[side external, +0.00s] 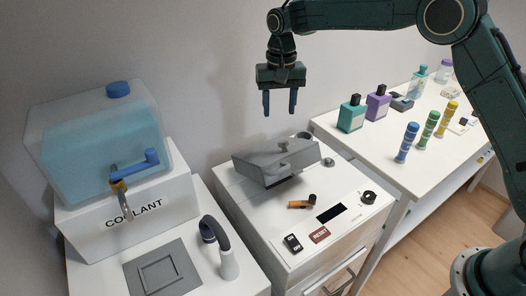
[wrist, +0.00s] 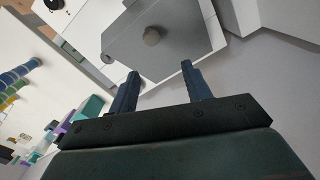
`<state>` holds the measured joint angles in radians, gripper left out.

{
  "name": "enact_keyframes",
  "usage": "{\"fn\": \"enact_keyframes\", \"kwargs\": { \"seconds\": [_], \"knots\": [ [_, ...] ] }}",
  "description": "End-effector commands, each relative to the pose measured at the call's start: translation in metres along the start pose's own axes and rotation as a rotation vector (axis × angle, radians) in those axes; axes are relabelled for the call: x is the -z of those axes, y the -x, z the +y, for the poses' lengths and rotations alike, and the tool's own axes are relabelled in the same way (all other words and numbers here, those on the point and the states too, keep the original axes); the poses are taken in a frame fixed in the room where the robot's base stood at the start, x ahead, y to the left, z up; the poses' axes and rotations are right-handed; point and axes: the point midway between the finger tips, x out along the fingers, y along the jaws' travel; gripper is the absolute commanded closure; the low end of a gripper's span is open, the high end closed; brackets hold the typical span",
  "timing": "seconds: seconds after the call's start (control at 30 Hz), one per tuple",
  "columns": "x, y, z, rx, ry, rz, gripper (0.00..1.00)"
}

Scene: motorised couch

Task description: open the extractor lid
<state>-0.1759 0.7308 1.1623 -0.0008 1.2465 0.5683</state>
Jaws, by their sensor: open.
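The extractor (side external: 240,196) is a white cabinet unit in the middle of the side external view. Its grey, shiny lid (side external: 255,164) sits on top and looks tilted; I cannot tell how far it is raised. A small round knob (side external: 283,146) stands on the lid. In the wrist view the lid (wrist: 185,30) lies beyond the fingertips, with its knob (wrist: 152,36) near the middle. My gripper (side external: 280,110) points down above the lid, apart from it. Its blue fingers are open and empty; they also show in the wrist view (wrist: 160,70).
A coolant tank (side external: 95,140) with a blue-handled tap stands at left. Bottles (side external: 352,115) and banded cylinders crowd the right table. Space around my gripper is clear.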

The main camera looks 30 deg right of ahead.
Motion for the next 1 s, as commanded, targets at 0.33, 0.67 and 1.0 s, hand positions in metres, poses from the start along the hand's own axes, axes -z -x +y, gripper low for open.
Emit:
{"fn": "enact_keyframes", "kwargs": {
  "seconds": [0.33,0.67,1.0],
  "knots": [
    [0.0,0.052,-0.001,0.002,0.001,0.002,0.51],
    [0.0,0.065,0.0,0.001,0.001,0.0,0.51],
    [-0.001,0.064,0.0,0.0,0.02,0.0,0.52]
  ]
}}
